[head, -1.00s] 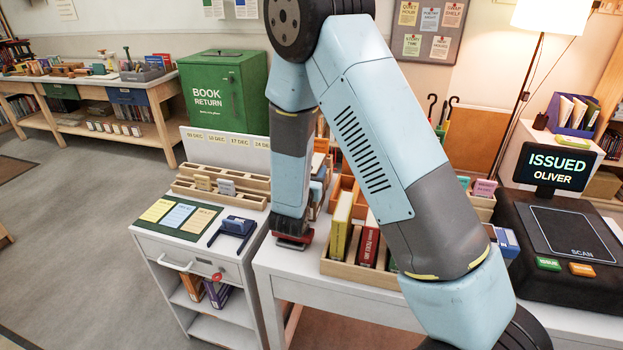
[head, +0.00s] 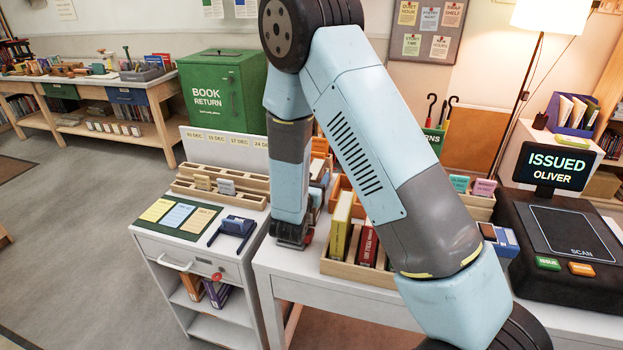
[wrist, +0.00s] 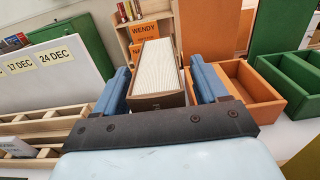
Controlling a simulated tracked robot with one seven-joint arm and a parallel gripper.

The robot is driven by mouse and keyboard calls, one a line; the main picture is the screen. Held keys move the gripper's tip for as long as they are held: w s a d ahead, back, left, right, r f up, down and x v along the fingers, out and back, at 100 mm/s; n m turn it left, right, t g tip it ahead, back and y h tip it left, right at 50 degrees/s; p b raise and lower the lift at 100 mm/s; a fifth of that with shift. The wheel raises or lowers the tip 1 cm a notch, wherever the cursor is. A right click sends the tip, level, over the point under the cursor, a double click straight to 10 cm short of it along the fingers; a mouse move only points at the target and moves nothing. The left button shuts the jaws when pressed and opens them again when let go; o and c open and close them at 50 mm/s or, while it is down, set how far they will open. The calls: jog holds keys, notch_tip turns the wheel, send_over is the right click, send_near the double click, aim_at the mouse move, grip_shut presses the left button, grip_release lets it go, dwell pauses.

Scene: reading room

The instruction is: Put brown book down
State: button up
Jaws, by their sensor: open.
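The brown book (wrist: 155,100) shows in the wrist view between the two blue fingers of my gripper (wrist: 160,65), its white page edges facing the camera. My gripper is open, with a narrow gap visible on each side of the book. Whether the book's lower end rests on anything is hidden. In the head view my arm reaches down to the white table (head: 262,262), and my gripper and the book are mostly hidden behind it.
An orange holder labelled WENDY (wrist: 150,28) stands just behind the book. An empty orange tray (wrist: 248,82) is to its right. A wooden slotted rack (wrist: 45,125) and date board (wrist: 45,65) are at left. A wooden box of books (head: 350,270) stands right of my wrist.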

jog(key=v, duration=1.2)
dwell(0.3)
